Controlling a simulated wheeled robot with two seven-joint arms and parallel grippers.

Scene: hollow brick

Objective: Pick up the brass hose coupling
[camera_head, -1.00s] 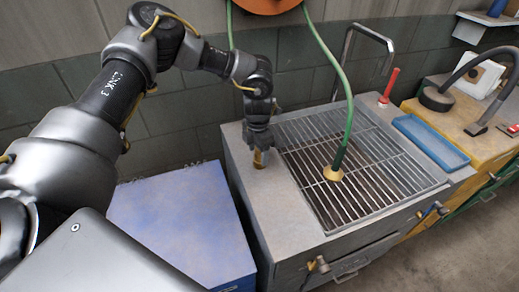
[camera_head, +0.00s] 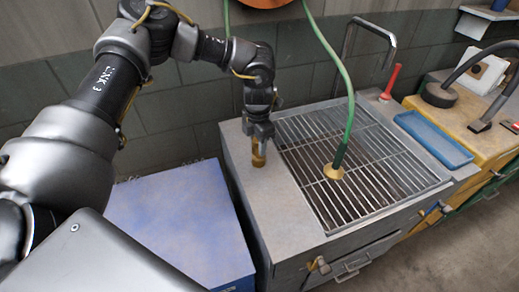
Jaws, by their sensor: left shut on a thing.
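The brass hose coupling (camera_head: 258,157) is a small gold-brown cylinder above the grey top on the left side of the sink cabinet. My left gripper (camera_head: 259,141) points down and is shut on the coupling's upper part. The coupling hangs upright below the fingers. I cannot tell exactly how far its lower end is from the grey surface. My right gripper is not in view.
A metal grate (camera_head: 378,176) covers the sink right of my gripper. A green hose (camera_head: 347,112) comes down to a brass-coloured nozzle (camera_head: 333,172) on it. A blue tray (camera_head: 433,140) lies to the right. A blue box (camera_head: 178,222) stands at left, its top clear.

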